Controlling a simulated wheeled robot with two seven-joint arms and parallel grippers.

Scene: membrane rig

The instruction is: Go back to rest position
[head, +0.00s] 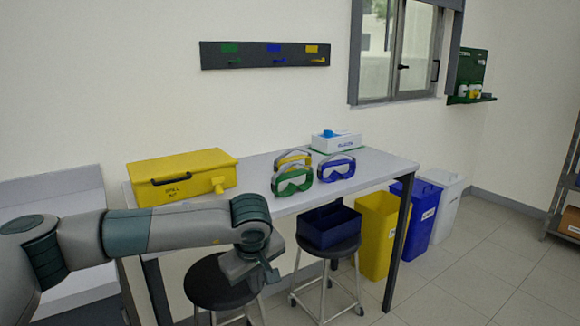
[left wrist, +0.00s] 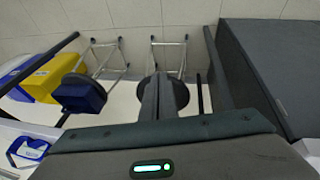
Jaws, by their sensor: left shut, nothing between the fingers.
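My left arm comes in from the left in the head view and bends down at the wrist in front of the table (head: 375,160). My left gripper (head: 268,278) hangs low at the table's front side, above a black round stool (head: 205,285). In the left wrist view its fingers (left wrist: 158,95) are together and empty, pointing down past the stool seat (left wrist: 178,95). My right gripper is in neither view.
On the table are a yellow case (head: 180,172), green goggles (head: 292,182), blue goggles (head: 336,167), yellow goggles (head: 293,158) and a white box (head: 335,143). A blue bin (head: 328,226) sits on another stool. Yellow (head: 376,235), blue (head: 418,208) and white (head: 445,195) bins stand at right.

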